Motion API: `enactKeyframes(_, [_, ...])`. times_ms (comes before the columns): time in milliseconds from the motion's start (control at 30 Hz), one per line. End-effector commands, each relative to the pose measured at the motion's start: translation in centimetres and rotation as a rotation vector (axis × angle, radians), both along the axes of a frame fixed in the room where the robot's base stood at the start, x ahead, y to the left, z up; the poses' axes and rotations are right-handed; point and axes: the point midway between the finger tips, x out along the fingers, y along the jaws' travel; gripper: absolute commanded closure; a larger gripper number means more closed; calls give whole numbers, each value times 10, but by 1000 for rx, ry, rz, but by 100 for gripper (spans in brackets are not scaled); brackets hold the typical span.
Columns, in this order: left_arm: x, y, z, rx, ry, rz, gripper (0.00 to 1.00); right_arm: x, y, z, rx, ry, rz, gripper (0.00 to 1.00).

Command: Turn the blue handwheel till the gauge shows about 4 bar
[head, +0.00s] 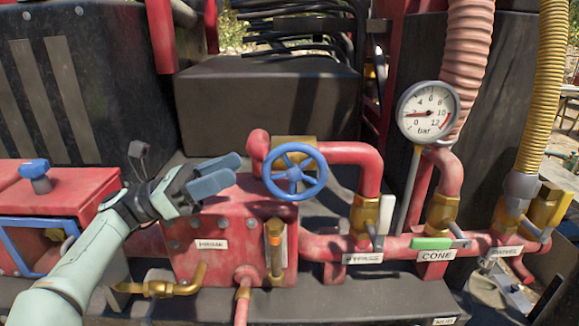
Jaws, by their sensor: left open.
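The blue handwheel (295,172) is a spoked ring on the front of the red pump block (232,238), in the middle of the head view. The round white gauge (428,112), marked in bar, stands to the upper right of it on a pipe. Its needle points left, at about the 2 mark; the exact reading is too small to tell. My left gripper (235,169) is open and empty, its blue-grey fingers pointing right toward the wheel. In the picture its tips are a short gap left of the rim. My right gripper is not in view.
Red pipes and brass valves run right of the wheel, with a white lever (384,216) and a green lever (430,243). A small blue knob (35,172) sits on a red box at the left. A black box (268,107) stands behind the wheel.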

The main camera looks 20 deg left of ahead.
Motion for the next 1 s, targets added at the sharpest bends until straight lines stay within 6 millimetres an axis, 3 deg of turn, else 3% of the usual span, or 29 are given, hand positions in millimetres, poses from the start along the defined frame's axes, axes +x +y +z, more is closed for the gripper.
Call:
enactKeyframes(300, [18,-66,0,-1,0,-4,53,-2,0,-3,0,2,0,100])
enactKeyframes(500, [27,-93,0,0,1,-1,53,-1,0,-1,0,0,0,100])
enactKeyframes(933, [30,-102,4,1,1,1,53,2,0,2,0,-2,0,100])
enactKeyframes(967, [30,-102,4,1,0,1,60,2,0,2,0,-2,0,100])
enactKeyframes(1000, [30,-102,4,1,0,1,73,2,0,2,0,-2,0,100])
